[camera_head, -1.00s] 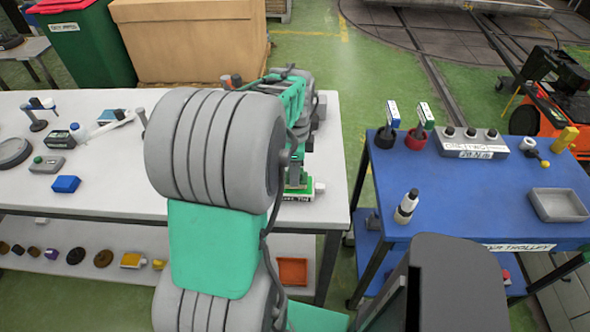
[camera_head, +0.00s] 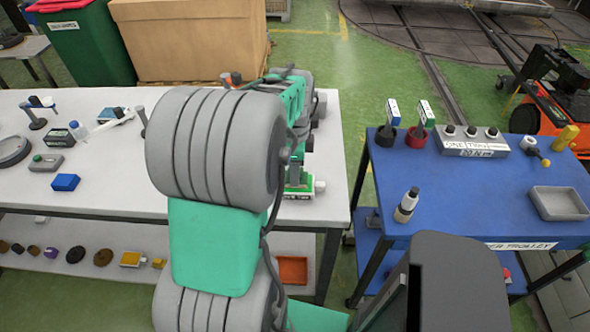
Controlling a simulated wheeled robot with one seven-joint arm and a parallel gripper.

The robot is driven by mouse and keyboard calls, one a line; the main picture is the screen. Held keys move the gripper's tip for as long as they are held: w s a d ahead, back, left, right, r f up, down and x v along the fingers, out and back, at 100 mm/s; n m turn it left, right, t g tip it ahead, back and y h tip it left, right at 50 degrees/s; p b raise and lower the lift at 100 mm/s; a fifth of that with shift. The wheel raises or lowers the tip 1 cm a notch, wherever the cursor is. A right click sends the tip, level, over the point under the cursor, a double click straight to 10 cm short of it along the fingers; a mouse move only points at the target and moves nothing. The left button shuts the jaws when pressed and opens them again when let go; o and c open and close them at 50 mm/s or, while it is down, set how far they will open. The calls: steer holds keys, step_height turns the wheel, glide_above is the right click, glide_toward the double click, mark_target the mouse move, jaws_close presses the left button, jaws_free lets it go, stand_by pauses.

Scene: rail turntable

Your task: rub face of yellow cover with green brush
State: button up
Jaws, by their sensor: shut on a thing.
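My gripper (camera_head: 300,165) is at the far end of my arm, over the right end of the white table, and my arm hides most of it. Below it is a small green piece (camera_head: 297,180) with a white part, right at the tabletop; it may be the green brush, but its shape is mostly hidden. My gripper is shut on it as far as I can see. No yellow cover shows clearly. A yellow block (camera_head: 566,138) stands at the far right of the blue trolley, and a yellow piece (camera_head: 131,259) lies on the lower shelf; I cannot tell whether either is the cover.
The white table (camera_head: 115,185) holds a blue block (camera_head: 66,183) and small tools at left. The blue trolley (camera_head: 470,195) stands right, across a gap, with a red cup (camera_head: 416,138), a bottle (camera_head: 406,206) and a grey tray (camera_head: 558,204). Its middle is mostly clear.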

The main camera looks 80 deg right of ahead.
steer(key=shift+r+p, duration=2.55)
steer(key=shift+r, duration=0.95)
